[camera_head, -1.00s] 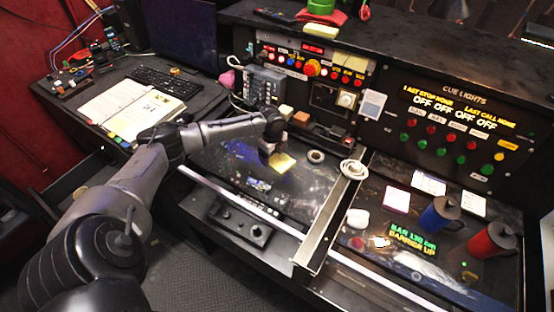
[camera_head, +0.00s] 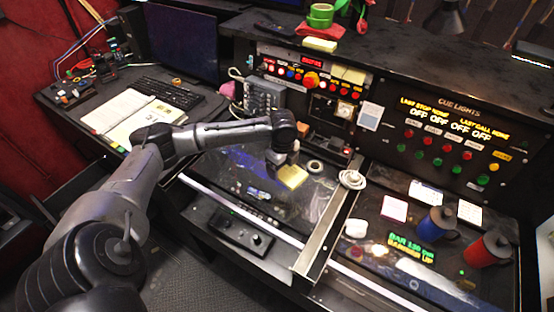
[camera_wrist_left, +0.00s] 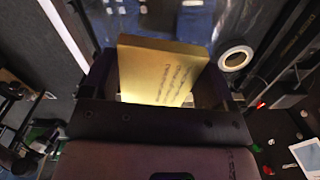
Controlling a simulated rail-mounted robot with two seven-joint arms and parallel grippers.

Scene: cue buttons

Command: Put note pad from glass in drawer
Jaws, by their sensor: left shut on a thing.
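The yellow note pad (camera_head: 293,176) shows at the tip of my left arm, over the glass top (camera_head: 237,170) of the left desk section. My left gripper (camera_head: 281,161) is shut on it. In the left wrist view the note pad (camera_wrist_left: 160,72) stands tilted between the two dark fingers, with handwriting on its face. I cannot tell how far it is above the glass. An open drawer (camera_head: 68,196) may be the dark box form at the left under the desk, partly behind my left arm. My right gripper is not in view.
A roll of white tape (camera_head: 315,166) lies on the glass to the right of the pad. A coiled white cable (camera_head: 352,179) sits by the divider. Blue (camera_head: 437,221) and red (camera_head: 488,247) mugs stand at the right. An open binder (camera_head: 132,116) lies at the left.

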